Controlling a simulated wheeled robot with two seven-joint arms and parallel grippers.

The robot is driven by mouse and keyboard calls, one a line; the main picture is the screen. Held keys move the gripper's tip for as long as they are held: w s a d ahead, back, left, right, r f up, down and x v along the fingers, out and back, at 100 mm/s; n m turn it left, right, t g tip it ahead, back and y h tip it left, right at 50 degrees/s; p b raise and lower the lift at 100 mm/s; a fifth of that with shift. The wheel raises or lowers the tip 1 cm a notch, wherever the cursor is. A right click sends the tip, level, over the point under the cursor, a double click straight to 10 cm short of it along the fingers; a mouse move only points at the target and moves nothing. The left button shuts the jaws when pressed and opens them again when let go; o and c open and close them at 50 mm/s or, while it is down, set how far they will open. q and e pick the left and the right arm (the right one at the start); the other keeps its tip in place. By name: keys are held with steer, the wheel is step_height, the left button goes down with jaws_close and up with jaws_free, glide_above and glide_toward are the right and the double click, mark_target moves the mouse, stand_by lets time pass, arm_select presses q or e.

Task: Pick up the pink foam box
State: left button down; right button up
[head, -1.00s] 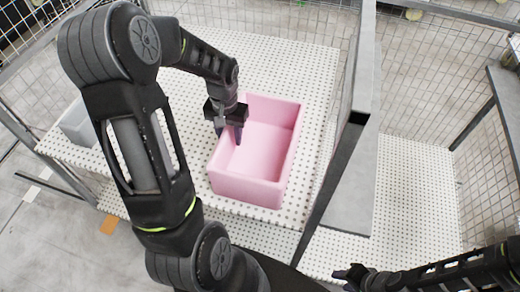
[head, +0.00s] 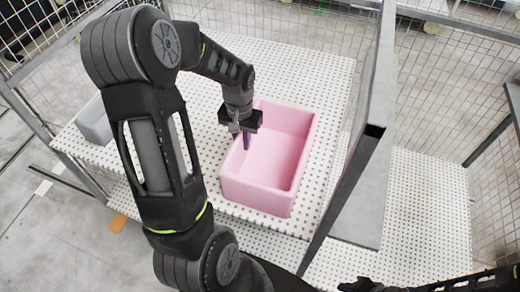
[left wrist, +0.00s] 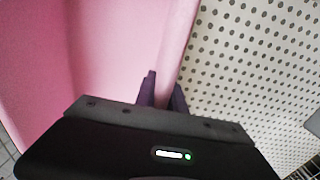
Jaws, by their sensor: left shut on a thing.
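The pink foam box (head: 270,200) is open-topped and sits upright on the perforated white table (head: 290,65). My left gripper (head: 245,140) is at the box's left wall and is shut on that wall, with the fingers pointing down. In the left wrist view the wall of the pink foam box (left wrist: 180,35) runs between the two purple fingers of my left gripper (left wrist: 162,92). The box's interior looks empty. My right gripper (head: 352,286) is only partly in view at the bottom edge; its fingers are not clear.
A grey upright panel (head: 372,100) on a dark frame stands close to the right of the box. A grey bin (head: 95,122) sits at the table's left end. Wire mesh fencing (head: 450,60) encloses the back and right. The table behind the box is clear.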

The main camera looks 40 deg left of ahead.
arm_select(q)
step_height(320, 180, up, 10)
steer(key=shift+b, duration=0.3)
steer(key=shift+s, duration=0.1)
stand_by(0.7)
